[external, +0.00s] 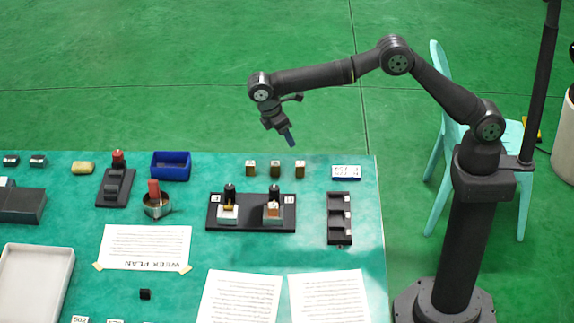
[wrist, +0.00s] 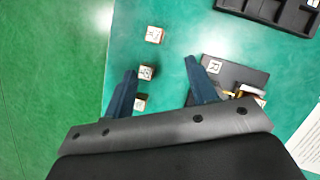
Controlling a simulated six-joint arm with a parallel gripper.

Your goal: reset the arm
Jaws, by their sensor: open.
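My gripper (external: 290,138) is raised above the back edge of the green table (external: 330,255), clear of everything on it. In the wrist view its two blue fingers (wrist: 160,90) are spread apart with nothing held between them. Below the fingers, a row of small brown blocks with pale marked tops shows, one of them (wrist: 146,72) beside the left fingertip in the picture. The same row of blocks (external: 275,170) stands near the back edge in the external view. My arm is bent, with the wrist pointing down.
A black two-station holder (external: 250,226) stands in front of the blocks. A blue bin (external: 171,166) is at the left. Papers cover the front. A turquoise chair (external: 508,165) stands behind my arm.

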